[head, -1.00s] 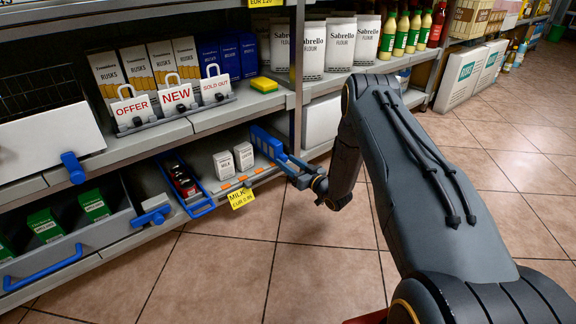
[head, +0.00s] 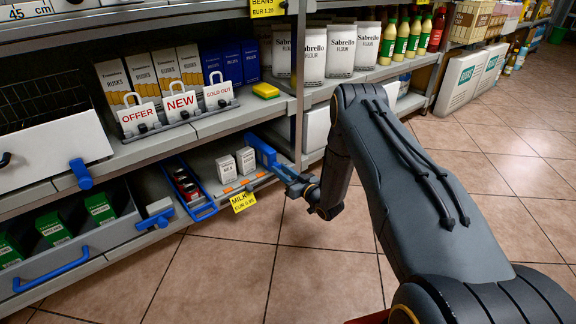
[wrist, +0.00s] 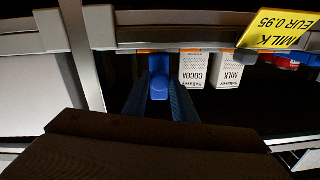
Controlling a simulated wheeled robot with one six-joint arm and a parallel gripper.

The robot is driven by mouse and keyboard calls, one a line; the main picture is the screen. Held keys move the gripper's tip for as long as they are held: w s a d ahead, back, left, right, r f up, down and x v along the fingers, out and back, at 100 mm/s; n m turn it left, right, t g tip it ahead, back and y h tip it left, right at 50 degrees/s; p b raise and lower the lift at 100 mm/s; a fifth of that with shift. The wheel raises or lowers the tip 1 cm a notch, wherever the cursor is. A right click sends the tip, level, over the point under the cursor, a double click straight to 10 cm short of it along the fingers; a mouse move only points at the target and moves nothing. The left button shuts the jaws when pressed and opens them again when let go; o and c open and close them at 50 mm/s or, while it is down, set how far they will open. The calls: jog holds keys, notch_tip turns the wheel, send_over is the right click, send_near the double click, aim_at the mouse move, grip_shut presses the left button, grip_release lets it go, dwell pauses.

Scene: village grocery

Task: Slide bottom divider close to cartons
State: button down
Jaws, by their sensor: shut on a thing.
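The blue bottom divider (head: 264,152) stands upright on the lower shelf, to the right of two small white cartons. The left carton (head: 226,169) and the right carton (head: 246,160) stand side by side. My gripper (head: 292,180) is shut on the divider's front end. In the wrist view the picture is upside down: the divider's blue front (wrist: 159,78) sits between my fingers, beside the cocoa carton (wrist: 193,71), with the milk carton (wrist: 227,72) beyond it. A narrow gap shows between divider and cocoa carton. The divider's rear is partly hidden.
A yellow milk price tag (head: 242,202) hangs on the shelf edge below the cartons. A blue tray (head: 204,212) with dark red items lies left of them. A metal shelf post (head: 300,90) rises near my gripper. The floor in front is clear.

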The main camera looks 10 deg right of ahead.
jog(key=shift+s+a+p, duration=0.15)
jog(key=shift+s+a, duration=0.1)
jog(key=shift+a, duration=0.2)
jog(key=shift+s+a+p, duration=0.15)
jog(key=shift+s+a, duration=0.05)
jog(key=shift+a, duration=0.25)
jog(key=c, duration=1.5)
grip_release()
jog(key=shift+o, duration=0.2)
jog(key=p+v, duration=0.3)
jog(key=v, duration=0.5)
jog(key=shift+w, duration=0.1)
